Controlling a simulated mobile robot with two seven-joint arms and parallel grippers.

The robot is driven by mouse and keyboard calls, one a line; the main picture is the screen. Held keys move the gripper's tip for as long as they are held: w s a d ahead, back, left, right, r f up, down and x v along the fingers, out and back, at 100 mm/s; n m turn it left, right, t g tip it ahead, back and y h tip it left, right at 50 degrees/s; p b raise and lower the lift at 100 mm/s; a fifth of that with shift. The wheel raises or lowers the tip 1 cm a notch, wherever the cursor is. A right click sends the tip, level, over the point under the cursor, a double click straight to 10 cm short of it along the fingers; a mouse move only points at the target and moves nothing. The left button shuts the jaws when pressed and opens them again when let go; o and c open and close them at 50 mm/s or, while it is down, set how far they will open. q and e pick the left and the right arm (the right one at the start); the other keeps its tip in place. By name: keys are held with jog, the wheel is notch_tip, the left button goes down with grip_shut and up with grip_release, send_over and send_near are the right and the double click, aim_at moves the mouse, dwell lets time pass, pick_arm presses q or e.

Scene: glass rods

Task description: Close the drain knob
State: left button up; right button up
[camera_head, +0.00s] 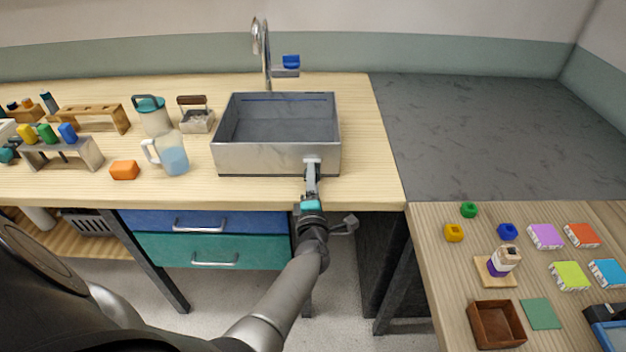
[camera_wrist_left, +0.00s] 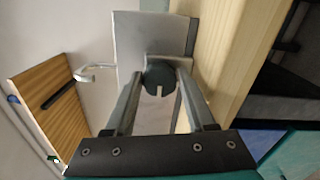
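The sink (camera_head: 278,158) is a grey metal basin set in the wooden counter. The drain knob (camera_head: 312,169) is small and dark on the right part of its front wall, mostly covered by my gripper in the head view. In the left wrist view the drain knob (camera_wrist_left: 159,76) is a round dark disc with a pale slot, and a side of the sink (camera_wrist_left: 150,35) shows behind it. My left gripper (camera_wrist_left: 159,85) has one finger on each side of the knob, seemingly touching it. My right gripper is in neither view.
A faucet (camera_head: 265,55) with a blue-topped handle stands behind the sink. A water pitcher (camera_head: 172,155), an orange block (camera_head: 125,170) and wooden racks (camera_head: 62,152) stand to the left. Drawers (camera_head: 215,251) lie below the counter. A low table (camera_head: 442,290) with small items is at right.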

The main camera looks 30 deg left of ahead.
pick_arm(q)
jog(key=o, duration=0.3)
jog(key=shift+o, duration=0.2)
